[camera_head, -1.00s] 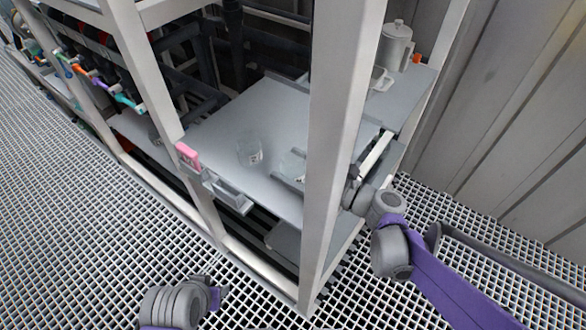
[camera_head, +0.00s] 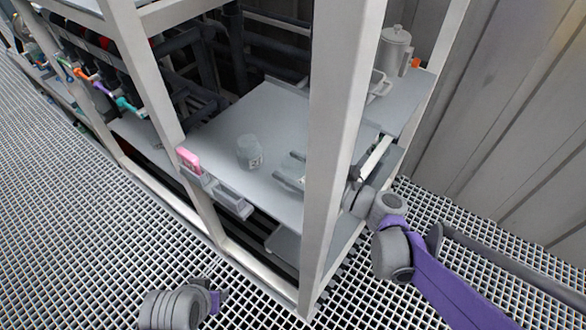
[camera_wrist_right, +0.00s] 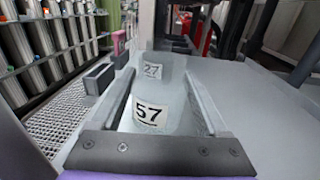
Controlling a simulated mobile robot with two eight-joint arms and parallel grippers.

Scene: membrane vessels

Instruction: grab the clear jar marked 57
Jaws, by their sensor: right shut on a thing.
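The clear jar marked 57 (camera_wrist_right: 150,112) stands between the two fingers of my right gripper (camera_wrist_right: 165,108) in the right wrist view, its label facing the camera. My right gripper is shut on it. In the head view this jar (camera_head: 291,167) is on the grey shelf, partly hidden by the white post, which also hides much of the right gripper. A similar jar marked 27 (camera_wrist_right: 153,71) stands just beyond it, apart from the gripper; it also shows in the head view (camera_head: 249,152).
The white frame post (camera_head: 338,140) stands between the head camera and my right gripper. Shelf space behind the jars is clear.

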